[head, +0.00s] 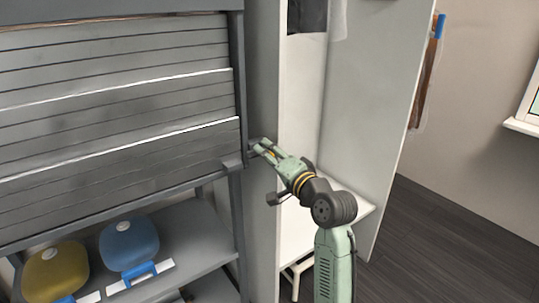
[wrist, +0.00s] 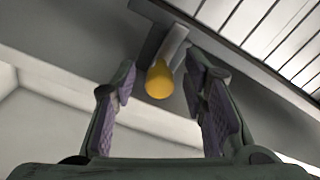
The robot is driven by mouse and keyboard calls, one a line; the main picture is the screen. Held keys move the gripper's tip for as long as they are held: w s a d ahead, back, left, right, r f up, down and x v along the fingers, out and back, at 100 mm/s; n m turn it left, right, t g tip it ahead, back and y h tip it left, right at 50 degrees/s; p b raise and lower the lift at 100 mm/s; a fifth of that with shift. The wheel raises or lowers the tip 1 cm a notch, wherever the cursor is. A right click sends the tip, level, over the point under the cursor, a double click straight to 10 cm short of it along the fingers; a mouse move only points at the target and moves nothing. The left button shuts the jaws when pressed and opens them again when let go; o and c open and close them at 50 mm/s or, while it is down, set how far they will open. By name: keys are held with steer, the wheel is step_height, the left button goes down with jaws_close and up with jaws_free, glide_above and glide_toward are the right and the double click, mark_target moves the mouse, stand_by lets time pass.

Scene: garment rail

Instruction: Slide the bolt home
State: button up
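The bolt shows in the wrist view as a yellow rounded knob (wrist: 159,82) in front of a grey bracket (wrist: 172,45) on a dark frame. My gripper (head: 261,147) is at the right-hand post of the slatted shutter (head: 115,105) in the head view. In the wrist view its two purple-padded fingers stand apart, one on each side of the knob, with gaps visible to both. The gripper is open. In the head view the bolt is largely hidden by my gripper, and how far it is pushed in cannot be told.
Below the shutter, a shelf (head: 200,237) holds a yellow container (head: 55,268) and a blue container (head: 128,242). An open white cabinet (head: 300,130) with a tall side panel (head: 372,110) stands close right of my gripper. The dark floor (head: 450,240) at the right is clear.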

steer(key=shift+c, duration=0.2)
jaws_close()
stand_by(0.6)
